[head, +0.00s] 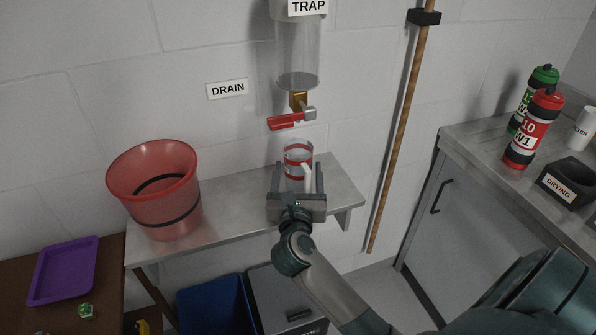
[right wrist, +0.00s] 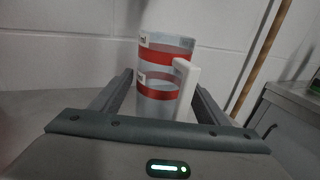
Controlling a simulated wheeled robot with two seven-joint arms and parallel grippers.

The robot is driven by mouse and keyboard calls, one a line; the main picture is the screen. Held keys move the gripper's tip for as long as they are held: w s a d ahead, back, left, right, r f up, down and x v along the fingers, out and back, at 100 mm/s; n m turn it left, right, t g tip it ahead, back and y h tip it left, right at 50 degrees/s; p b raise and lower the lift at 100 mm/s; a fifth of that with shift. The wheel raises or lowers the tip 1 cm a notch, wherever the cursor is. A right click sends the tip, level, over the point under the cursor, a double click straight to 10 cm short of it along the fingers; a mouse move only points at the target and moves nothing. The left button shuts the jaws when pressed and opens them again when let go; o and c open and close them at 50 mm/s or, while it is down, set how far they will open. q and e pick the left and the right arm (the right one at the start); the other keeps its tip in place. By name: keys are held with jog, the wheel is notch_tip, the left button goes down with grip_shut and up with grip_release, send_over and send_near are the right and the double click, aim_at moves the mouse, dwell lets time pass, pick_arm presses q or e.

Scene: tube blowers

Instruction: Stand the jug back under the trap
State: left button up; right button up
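The jug (head: 298,158) is clear with red bands and a white handle, and it looks upright over the metal shelf. It is below the trap (head: 298,55), a clear cylinder with a brass valve and red lever (head: 286,121). In the right wrist view the jug (right wrist: 160,75) stands between the fingers, its handle towards the right finger. My right gripper (head: 297,180) is open, one finger on each side of the jug, with narrow gaps showing in the head view. The jug's base is hidden behind the gripper. My left gripper is not in view.
A red bucket (head: 153,190) stands on the shelf (head: 230,215) at left. A wooden pole (head: 397,130) leans on the wall at right. A counter with bottles (head: 533,128) and a black drying box (head: 570,182) is at far right. A blue bin (head: 215,305) is below.

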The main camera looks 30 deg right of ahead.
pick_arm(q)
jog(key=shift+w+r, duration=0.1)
pick_arm(e)
jog(key=shift+r, duration=0.1)
jog(key=shift+r, duration=0.1)
jog(key=shift+s+a, duration=0.2)
jog(key=shift+s, duration=0.05)
jog(key=b+v, duration=0.2)
jog(key=v, duration=0.8)
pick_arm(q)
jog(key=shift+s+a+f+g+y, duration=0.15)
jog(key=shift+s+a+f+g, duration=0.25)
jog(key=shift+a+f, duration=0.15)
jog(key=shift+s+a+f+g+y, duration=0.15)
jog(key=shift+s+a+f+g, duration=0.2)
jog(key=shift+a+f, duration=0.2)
pick_arm(e)
jog(key=shift+s+a, duration=0.4)
jog(key=shift+s, duration=0.2)
jog(key=shift+r, duration=0.1)
